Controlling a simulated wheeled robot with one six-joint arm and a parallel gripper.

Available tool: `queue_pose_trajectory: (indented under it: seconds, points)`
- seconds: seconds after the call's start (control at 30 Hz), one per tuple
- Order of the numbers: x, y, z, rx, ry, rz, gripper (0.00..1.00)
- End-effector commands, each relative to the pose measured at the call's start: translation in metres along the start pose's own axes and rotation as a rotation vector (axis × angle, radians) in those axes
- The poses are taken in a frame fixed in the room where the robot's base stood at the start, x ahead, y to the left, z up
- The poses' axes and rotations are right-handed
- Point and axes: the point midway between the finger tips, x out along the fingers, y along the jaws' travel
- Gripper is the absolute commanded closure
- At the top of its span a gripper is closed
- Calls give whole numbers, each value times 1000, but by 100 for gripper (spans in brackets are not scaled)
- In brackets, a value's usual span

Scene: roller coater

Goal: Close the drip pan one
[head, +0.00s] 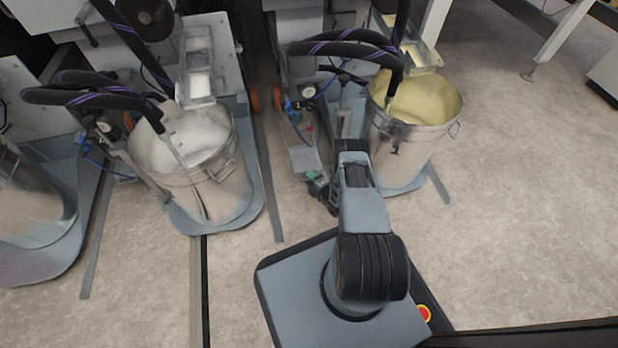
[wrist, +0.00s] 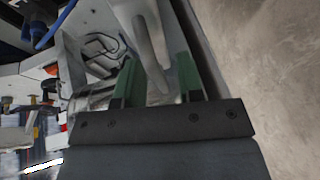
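My gripper (head: 316,182) reaches down beside the right-hand metal bucket, near a narrow light-grey tray-like part (head: 303,158), which may be the drip pan. In the wrist view my gripper (wrist: 157,72) has two green fingers standing apart. A smooth grey bar (wrist: 153,35), like a handle, runs between them. A gap shows beside the bar, and I cannot tell whether either finger touches it. A grey tray-like surface with a raised edge (wrist: 72,62) lies beyond the fingers. No label shows which pan is number one.
The right-hand bucket (head: 405,150) holds yellow liquid. Another bucket (head: 210,190) with pale liquid stands to the left on a blue-grey base (head: 255,205). Dark hoses (head: 340,48) hang over the buckets. Blue tubing (head: 295,122) is near my gripper. Open floor (head: 530,210) lies to the right.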

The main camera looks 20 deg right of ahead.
Motion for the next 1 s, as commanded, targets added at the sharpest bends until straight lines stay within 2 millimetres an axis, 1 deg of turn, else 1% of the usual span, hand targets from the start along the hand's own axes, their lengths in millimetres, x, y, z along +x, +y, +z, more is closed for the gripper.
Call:
queue_pose_trajectory:
  seconds: [0.27, 0.63, 1.0]
  points:
    - [1, 0, -2, 0, 2, 0, 65]
    - [0, 0, 0, 0, -1, 0, 100]
    - [0, 0, 1, 0, -2, 0, 100]
